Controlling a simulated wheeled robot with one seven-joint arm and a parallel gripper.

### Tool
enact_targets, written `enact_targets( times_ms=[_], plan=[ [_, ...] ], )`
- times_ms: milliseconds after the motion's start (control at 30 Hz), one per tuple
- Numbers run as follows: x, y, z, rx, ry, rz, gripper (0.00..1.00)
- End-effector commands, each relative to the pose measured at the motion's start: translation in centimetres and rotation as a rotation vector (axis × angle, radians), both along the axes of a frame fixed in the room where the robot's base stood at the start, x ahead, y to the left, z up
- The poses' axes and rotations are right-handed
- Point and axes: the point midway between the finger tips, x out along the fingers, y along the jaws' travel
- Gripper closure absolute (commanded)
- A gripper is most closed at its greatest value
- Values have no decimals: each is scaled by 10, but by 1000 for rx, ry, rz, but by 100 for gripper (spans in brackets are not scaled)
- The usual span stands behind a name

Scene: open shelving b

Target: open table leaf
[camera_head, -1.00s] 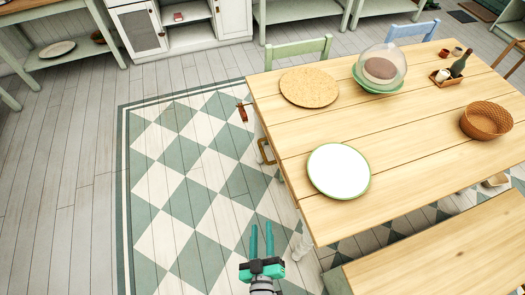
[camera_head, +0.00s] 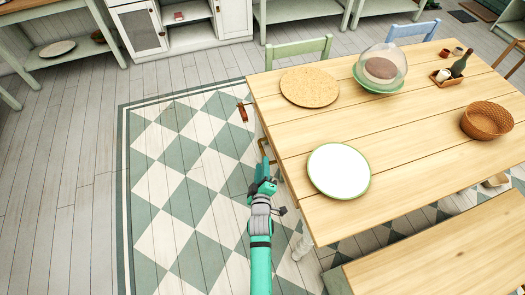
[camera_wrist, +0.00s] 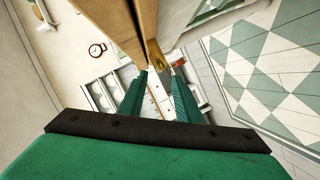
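The wooden table (camera_head: 420,150) stands at the right in the head view, with pale planks on top. A brass handle (camera_head: 262,145) is at its left edge, partly hidden by my gripper; it also shows in the wrist view (camera_wrist: 157,58) under the wooden edge (camera_wrist: 118,22). My gripper (camera_head: 264,168) is beside that left edge at the handle. In the wrist view its two teal fingers (camera_wrist: 160,72) stand apart, with the handle just beyond and between their tips. Whether they touch it I cannot tell.
A white plate (camera_head: 339,171) lies near the table's left edge. A round cork mat (camera_head: 309,87), a domed cake dish (camera_head: 380,72) and a wicker basket (camera_head: 487,120) are also on top. A bench (camera_head: 440,255) stands in front. The checkered rug (camera_head: 180,190) at left is clear.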

Motion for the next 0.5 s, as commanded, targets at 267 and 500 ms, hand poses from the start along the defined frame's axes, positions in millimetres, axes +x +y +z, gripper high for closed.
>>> enact_targets(
  times_ms=[267,500],
  plan=[
    [46,-1,-9,0,-1,-1,69],
    [77,-1,-16,1,-1,-1,69]
  ],
)
